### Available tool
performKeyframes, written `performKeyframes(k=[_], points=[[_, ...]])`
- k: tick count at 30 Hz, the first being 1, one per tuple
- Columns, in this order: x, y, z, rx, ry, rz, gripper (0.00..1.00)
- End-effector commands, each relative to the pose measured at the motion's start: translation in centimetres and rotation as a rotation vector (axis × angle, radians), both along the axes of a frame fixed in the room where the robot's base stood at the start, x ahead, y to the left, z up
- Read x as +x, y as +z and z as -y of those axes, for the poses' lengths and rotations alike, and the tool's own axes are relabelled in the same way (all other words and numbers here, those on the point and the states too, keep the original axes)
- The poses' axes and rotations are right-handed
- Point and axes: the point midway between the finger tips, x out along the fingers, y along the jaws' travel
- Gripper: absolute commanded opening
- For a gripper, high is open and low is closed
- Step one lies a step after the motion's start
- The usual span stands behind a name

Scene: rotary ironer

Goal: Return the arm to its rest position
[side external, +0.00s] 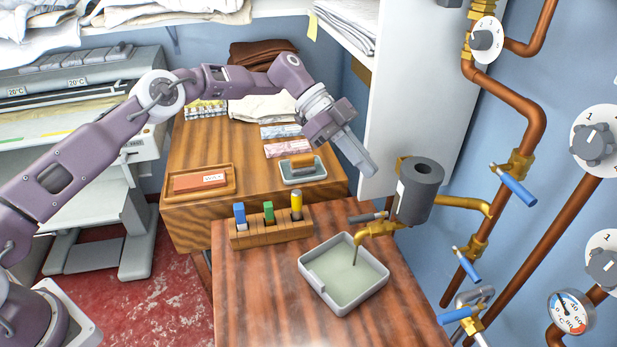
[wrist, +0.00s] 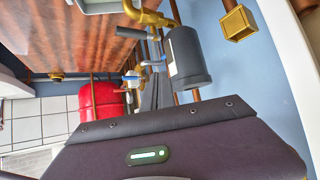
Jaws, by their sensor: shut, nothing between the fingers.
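My arm arches in from the left in the side external view. My gripper (side external: 368,168) is at its end, pointing down and to the right in the air. Its fingers are together with nothing between them. It is above and left of a dark grey cylinder (side external: 419,190) on the brass tap fitting, and apart from it. The wrist view shows the same cylinder (wrist: 188,58) beyond my dark wrist housing, which fills the lower part.
A grey tray (side external: 312,279) of liquid stands on the front wooden table, below the tap. A wooden rack (side external: 270,236) holds blue, green and yellow handled tools. Copper pipes (side external: 530,120) and valves line the right wall. The ironer (side external: 75,95) is at the left.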

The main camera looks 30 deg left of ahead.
Motion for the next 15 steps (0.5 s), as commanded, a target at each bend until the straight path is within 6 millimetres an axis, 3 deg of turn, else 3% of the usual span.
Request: performKeyframes(k=[4, 7, 11, 15], points=[[-0.7, 1.4, 0.1, 0.036, 0.007, -0.010, 0.00], [-3.1, 5.1, -0.1, 0.160, 0.055, -0.044, 0.00], [-8.5, 10.4, -2.5, 0.384, 0.240, -0.099, 0.00], [-15.8, 14.8, -7.3, 0.562, 0.570, -0.138, 0.00]])
